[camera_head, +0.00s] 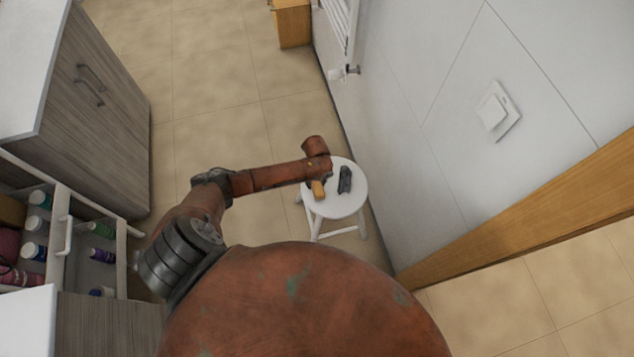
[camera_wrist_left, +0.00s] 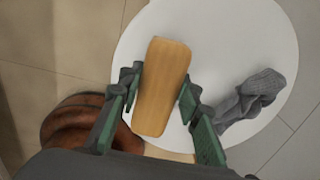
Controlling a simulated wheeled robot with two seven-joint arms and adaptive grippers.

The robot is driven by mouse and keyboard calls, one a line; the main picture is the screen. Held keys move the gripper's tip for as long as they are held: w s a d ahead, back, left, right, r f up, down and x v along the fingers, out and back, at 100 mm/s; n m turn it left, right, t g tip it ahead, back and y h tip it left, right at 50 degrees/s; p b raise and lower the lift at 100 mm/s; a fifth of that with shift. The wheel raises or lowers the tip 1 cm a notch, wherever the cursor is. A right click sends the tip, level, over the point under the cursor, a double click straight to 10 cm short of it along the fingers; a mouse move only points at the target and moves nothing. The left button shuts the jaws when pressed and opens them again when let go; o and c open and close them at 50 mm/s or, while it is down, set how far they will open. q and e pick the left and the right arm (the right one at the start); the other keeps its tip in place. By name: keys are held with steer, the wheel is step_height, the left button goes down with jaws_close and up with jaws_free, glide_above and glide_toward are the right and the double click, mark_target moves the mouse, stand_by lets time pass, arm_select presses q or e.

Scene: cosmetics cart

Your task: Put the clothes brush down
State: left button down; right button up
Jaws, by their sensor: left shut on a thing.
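The clothes brush (camera_wrist_left: 162,85), a light wooden block with rounded corners, is between the green fingers of my left gripper (camera_wrist_left: 160,92), which is shut on its sides. The brush is over the round white stool (camera_wrist_left: 235,30); I cannot tell whether it touches the seat. In the head view the brush (camera_head: 318,189) shows beneath the end of my left arm, at the left part of the stool seat (camera_head: 344,207). The arm hides most of the gripper there. My right gripper is not in view.
A crumpled dark grey cloth-like thing (camera_wrist_left: 250,98) lies on the stool, right of the brush; it also shows in the head view (camera_head: 345,180). A white wall (camera_head: 410,150) stands close right of the stool. An open drawer with bottles (camera_head: 100,254) is at the left.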

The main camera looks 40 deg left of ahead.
arm_select(q)
steer(key=shift+f, duration=0.2)
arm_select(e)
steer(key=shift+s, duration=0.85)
arm_select(q)
steer(key=c, duration=1.8)
jaws_free()
steer(key=shift+f, duration=0.1)
steer(key=shift+c, duration=0.2)
steer(key=o, duration=0.4)
steer(key=shift+o, duration=0.2)
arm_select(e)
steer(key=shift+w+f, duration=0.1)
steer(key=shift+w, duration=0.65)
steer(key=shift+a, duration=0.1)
arm_select(q)
steer(key=shift+r, duration=0.3)
step_height(320, 180, up, 12)
steer(key=p, duration=0.4)
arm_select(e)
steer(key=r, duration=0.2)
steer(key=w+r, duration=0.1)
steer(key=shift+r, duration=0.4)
